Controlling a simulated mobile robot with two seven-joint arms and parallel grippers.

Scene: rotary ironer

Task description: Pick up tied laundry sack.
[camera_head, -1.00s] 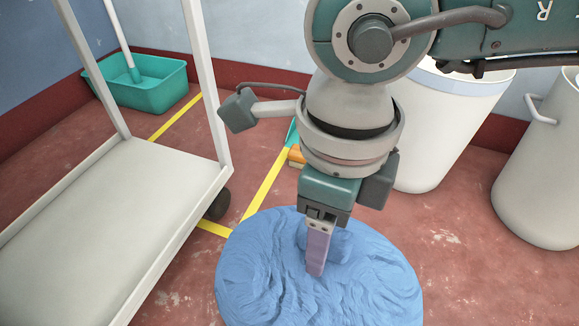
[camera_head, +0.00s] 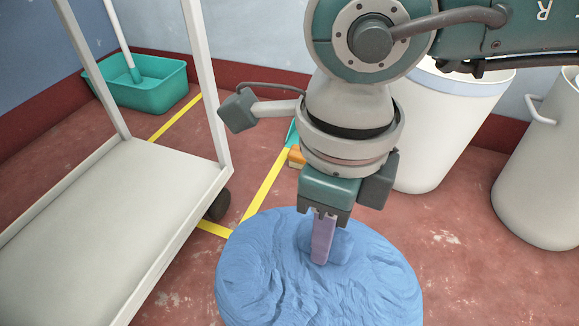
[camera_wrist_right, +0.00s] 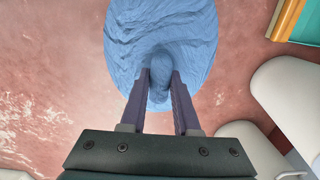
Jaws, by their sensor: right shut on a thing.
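The tied laundry sack (camera_head: 300,285) is a round, wrinkled blue bundle on the red floor at the bottom centre of the head view. In the right wrist view the sack (camera_wrist_right: 160,35) fills the top middle, with its bunched knot (camera_wrist_right: 160,75) between the two fingers. My right gripper (camera_head: 322,258) comes down from above and is shut on the knot; its fingers also show in the right wrist view (camera_wrist_right: 160,88). The far side of the knot is partly hidden by the fingers in the head view. My left gripper is not in view.
A pale cart (camera_head: 110,205) with a flat deck stands close on the left. A green tub (camera_head: 150,90) is at the back left. White bins (camera_head: 440,130) and (camera_head: 550,170) stand at the right. Yellow tape (camera_head: 262,190) marks the floor. Open floor lies right of the sack.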

